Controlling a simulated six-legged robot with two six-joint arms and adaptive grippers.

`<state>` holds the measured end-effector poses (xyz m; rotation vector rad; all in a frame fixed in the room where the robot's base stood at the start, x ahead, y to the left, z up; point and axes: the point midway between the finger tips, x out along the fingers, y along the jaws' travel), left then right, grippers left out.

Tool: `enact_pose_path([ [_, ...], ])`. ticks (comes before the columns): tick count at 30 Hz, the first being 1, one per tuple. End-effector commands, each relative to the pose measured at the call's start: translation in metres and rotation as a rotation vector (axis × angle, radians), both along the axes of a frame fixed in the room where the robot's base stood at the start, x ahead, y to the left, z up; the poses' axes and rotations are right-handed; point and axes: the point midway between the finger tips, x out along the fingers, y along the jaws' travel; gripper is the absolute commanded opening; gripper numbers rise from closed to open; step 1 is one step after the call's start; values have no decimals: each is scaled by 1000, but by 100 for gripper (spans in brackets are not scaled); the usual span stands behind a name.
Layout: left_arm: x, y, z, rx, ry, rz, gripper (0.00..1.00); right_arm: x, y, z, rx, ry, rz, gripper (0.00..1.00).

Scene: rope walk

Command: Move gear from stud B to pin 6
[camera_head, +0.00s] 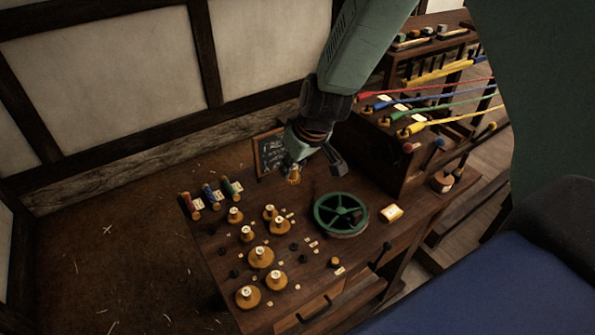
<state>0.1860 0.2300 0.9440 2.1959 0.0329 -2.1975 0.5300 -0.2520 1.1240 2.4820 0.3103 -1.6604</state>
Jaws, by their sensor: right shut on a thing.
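My right gripper (297,168) reaches in from the top over the back of the bench. It is shut on a small brass-coloured gear (293,178), partly hidden by the fingers, and holds it just above the bench top as far as I can tell. Several brass-coloured gears with pale tops sit on the left part of the bench, among them a large one (261,257) and one at the front left (248,297). Short dark pegs (303,258) stand among them with small pale labels, too small to read. I cannot tell which are stud B and pin 6. My left gripper is not in view.
A small slate (268,152) stands behind. Coloured bobbins (212,196) line the left back edge. A rack with coloured cords (420,115) stands at back right.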

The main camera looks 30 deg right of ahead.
Motion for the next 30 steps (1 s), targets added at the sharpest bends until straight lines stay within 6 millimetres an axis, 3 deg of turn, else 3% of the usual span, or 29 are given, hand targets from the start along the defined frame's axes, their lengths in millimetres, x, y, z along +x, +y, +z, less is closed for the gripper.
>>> enact_pose_path([
  [15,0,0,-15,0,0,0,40,1,9,23,-1,-2,7,0],
  [30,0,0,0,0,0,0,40,0,6,44,-1,0,5,0],
])
